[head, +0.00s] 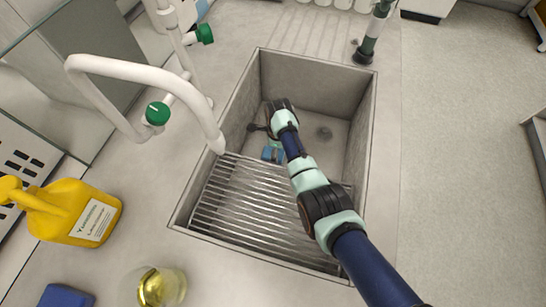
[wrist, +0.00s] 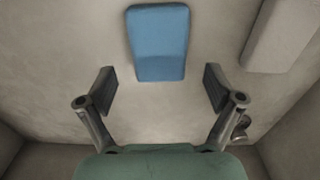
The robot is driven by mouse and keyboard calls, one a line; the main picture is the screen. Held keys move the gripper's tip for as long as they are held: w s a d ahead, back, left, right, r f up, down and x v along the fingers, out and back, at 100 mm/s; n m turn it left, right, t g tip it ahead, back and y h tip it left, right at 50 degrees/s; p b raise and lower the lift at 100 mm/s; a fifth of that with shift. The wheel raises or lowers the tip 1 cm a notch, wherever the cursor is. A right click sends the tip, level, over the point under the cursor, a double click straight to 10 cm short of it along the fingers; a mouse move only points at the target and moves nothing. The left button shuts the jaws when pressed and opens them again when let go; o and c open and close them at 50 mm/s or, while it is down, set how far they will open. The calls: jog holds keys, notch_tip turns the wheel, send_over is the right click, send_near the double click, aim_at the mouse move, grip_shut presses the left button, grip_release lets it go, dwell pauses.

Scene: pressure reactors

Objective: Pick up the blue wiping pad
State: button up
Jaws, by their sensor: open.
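The blue wiping pad (wrist: 158,42) is a rounded rectangular block, lying on a pale grey surface at the top middle of the wrist view. My gripper (wrist: 160,87) is open and empty. Its two fingers are spread wide, with the pad ahead of and between their tips, apart from both. In the head view my arm reaches down into the metal sink (head: 318,83). A small bright blue patch (head: 267,153) shows beside the arm's end there and looks like the pad, partly hidden. The fingertips are hard to make out in the head view.
A slatted rack (head: 235,207) covers the near part of the sink. A white tap (head: 130,68) hangs over its left edge. A yellow bottle (head: 75,212), a glass of yellow liquid (head: 155,288) and a dark blue block (head: 66,296) stand on the left counter.

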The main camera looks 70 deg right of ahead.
notch_tip(320, 180, down, 3)
jog(key=shift+r+b, duration=0.2)
jog(key=shift+b, duration=0.1)
jog(key=shift+r, duration=0.1)
jog(key=shift+c, duration=0.6)
jog(key=c, duration=0.8)
notch_tip(320, 180, up, 20)
jog(key=p, duration=1)
jog(key=shift+r, duration=0.15)
